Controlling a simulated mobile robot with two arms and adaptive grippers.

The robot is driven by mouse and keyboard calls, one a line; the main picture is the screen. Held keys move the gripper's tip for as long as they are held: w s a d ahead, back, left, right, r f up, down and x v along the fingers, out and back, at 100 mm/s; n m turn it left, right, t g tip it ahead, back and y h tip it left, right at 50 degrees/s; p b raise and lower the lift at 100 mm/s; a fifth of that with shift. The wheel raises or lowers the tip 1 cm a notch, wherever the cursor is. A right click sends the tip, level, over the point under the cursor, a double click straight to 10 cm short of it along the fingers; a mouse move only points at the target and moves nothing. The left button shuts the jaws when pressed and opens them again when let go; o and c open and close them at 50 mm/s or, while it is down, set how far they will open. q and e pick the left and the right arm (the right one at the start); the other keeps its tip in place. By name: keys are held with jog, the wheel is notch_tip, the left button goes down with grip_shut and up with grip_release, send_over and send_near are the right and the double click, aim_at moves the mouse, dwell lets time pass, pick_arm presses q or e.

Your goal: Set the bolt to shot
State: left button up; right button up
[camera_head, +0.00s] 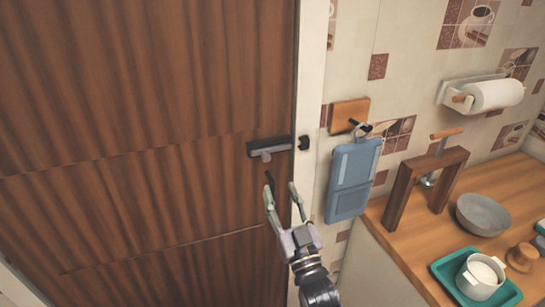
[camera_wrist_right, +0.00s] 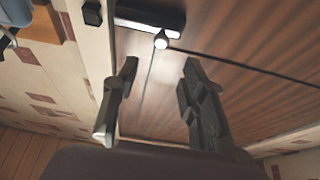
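The bolt (camera_head: 268,147) is a dark grey bar-shaped fitting, mounted level near the right edge of the brown wooden door (camera_head: 150,120). Its small light knob (camera_head: 266,156) hangs below it. The black keeper (camera_head: 304,142) sits on the white door frame, and a small gap shows between it and the bolt. My right gripper (camera_head: 280,185) is open and empty, just below the bolt. In the right wrist view, the knob (camera_wrist_right: 161,41) shows beyond and between the open fingers (camera_wrist_right: 160,66), apart from them. My left gripper is not in view.
A blue board (camera_head: 352,180) hangs from a wall hook right of the frame. A wooden counter at right bears a wooden arch (camera_head: 398,190), a grey bowl (camera_head: 484,214) and a teal tray (camera_head: 447,268) with a white pot. The door face left of my gripper is clear.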

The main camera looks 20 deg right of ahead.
aim_at(267, 158)
jog(key=p+x, duration=0.3)
jog(key=x, duration=0.6)
jog(key=shift+w+r, duration=0.1)
jog(key=shift+w, duration=0.3)
grip_shut()
dwell(0.3)
